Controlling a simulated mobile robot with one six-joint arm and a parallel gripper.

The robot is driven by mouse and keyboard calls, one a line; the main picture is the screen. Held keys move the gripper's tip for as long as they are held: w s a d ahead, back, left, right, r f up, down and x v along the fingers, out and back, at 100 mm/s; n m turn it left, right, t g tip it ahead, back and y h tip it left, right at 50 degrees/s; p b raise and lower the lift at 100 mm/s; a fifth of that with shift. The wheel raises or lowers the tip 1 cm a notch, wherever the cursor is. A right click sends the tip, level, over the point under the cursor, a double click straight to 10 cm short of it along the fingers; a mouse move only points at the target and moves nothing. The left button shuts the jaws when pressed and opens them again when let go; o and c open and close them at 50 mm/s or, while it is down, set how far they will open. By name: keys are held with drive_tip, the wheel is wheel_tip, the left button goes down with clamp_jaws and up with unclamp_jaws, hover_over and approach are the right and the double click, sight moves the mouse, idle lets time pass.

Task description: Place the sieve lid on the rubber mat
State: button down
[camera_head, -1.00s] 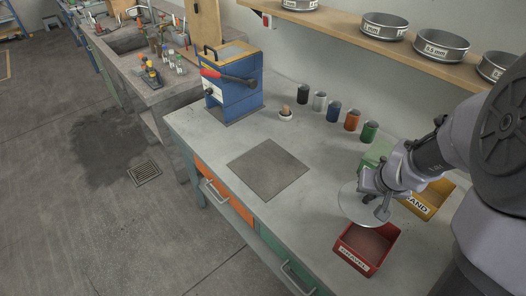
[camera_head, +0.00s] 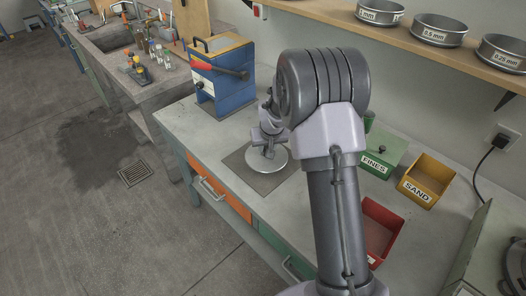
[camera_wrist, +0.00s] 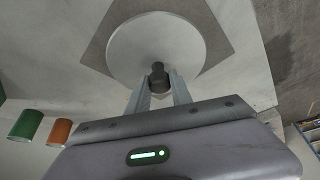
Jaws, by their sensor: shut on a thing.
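The sieve lid is a pale grey disc (camera_head: 276,163) with a dark knob (camera_wrist: 158,76). My gripper (camera_head: 267,143) is above it, and in the wrist view my gripper's two fingers (camera_wrist: 160,84) are closed on the knob from both sides. The lid's face (camera_wrist: 150,45) looks flat and level. The rubber mat is a dark grey square (camera_head: 236,164) on the bench, and it also shows behind the lid in the wrist view (camera_wrist: 222,38). The lid overlaps the mat. I cannot tell whether it touches it.
A blue press (camera_head: 221,85) stands behind the mat. A green FINES box (camera_head: 388,148), a yellow SAND bin (camera_head: 427,180) and a red bin (camera_head: 381,222) stand at right. Green (camera_wrist: 26,125) and orange (camera_wrist: 60,132) cups show in the wrist view. Sieves (camera_head: 439,30) line the shelf.

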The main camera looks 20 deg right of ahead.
drive_tip(key=shift+w+d+f, duration=0.1)
drive_tip(key=shift+w+f, duration=0.05)
drive_tip(key=shift+w, duration=1)
wheel_tip(320, 180, down, 4)
drive_tip(key=shift+w+r+b, duration=0.15)
drive_tip(key=shift+b, duration=1)
drive_tip(key=shift+r, duration=0.2)
drive_tip(key=shift+f, duration=0.15)
drive_tip(key=c, duration=1.1)
unclamp_jaws()
drive_tip(key=shift+c, duration=0.2)
